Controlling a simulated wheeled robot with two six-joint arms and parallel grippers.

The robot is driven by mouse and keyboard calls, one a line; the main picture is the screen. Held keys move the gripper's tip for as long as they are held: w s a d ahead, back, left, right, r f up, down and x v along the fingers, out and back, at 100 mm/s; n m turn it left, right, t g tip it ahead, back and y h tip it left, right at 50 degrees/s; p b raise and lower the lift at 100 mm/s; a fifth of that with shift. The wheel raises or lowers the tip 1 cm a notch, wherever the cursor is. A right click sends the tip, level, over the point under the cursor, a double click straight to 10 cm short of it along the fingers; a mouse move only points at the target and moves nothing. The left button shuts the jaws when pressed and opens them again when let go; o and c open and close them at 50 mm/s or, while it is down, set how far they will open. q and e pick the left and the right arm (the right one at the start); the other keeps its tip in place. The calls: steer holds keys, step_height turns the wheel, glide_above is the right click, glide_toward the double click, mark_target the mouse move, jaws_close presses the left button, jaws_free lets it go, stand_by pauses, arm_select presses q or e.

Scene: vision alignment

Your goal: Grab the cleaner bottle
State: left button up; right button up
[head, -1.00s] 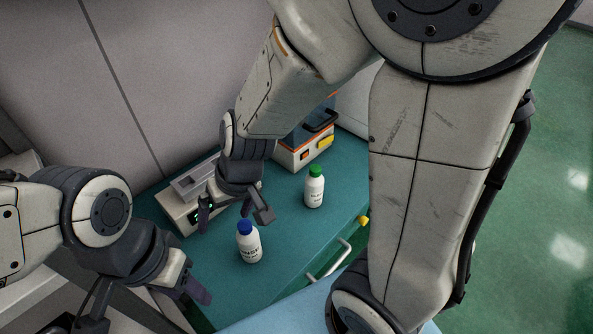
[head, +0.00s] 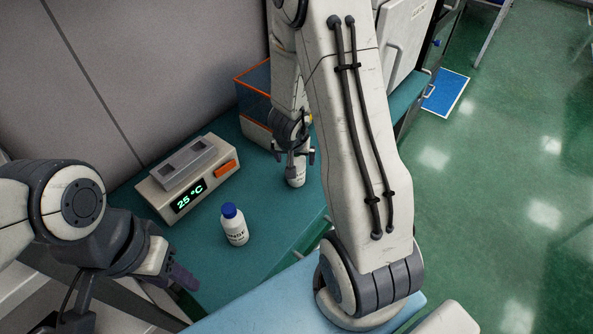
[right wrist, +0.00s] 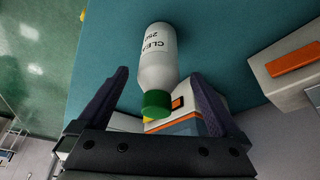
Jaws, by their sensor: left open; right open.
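The cleaner bottle (right wrist: 158,52) is white with a green cap and a label reading "CLEA". In the right wrist view it lies between my right gripper's (right wrist: 158,78) two spread fingers, with a gap on each side. In the head view the bottle (head: 296,180) stands on the teal bench, its cap hidden by my right gripper (head: 295,158), which is open just above it. My left gripper (head: 178,272) is open and empty at the lower left, well away from the bottle.
A white bottle with a blue cap (head: 234,226) stands nearer on the teal bench (head: 190,235). A heater reading 25 °C (head: 165,187) stands at the left. An orange-edged box (head: 253,97) is behind the cleaner bottle. A blue surface (head: 265,312) lies in front.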

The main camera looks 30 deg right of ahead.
steer(key=b+x, duration=0.2)
steer(key=x, duration=0.2)
steer(key=shift+d+f, duration=0.1)
steer(key=shift+f, duration=0.2)
steer(key=shift+r, duration=0.1)
jaws_close()
